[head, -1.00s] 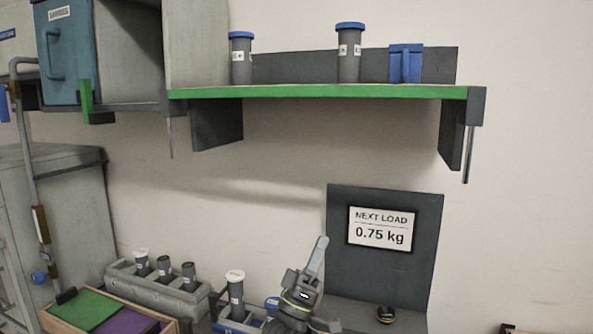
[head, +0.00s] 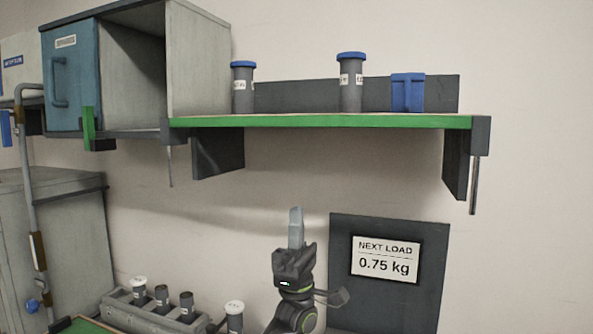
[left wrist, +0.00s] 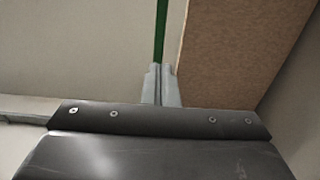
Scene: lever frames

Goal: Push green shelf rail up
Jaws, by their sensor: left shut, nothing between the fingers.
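The green shelf rail (head: 320,122) runs along the front edge of the wall shelf in the head view. It also shows as a thin green strip at the top of the left wrist view (left wrist: 161,30). My left gripper (head: 296,212) is shut and empty, pointing upward below the shelf, with a clear gap to the rail in the head view. Its closed fingers (left wrist: 161,76) point toward the green strip in the left wrist view, beside the brown underside of the shelf board (left wrist: 235,50). My right gripper is not in view.
Two blue-capped canisters (head: 350,85) (head: 243,90) and a blue holder (head: 408,92) stand on the shelf. A teal-doored cabinet (head: 72,75) is at the left. A dark panel with a load sign (head: 386,260) stands behind my gripper at right.

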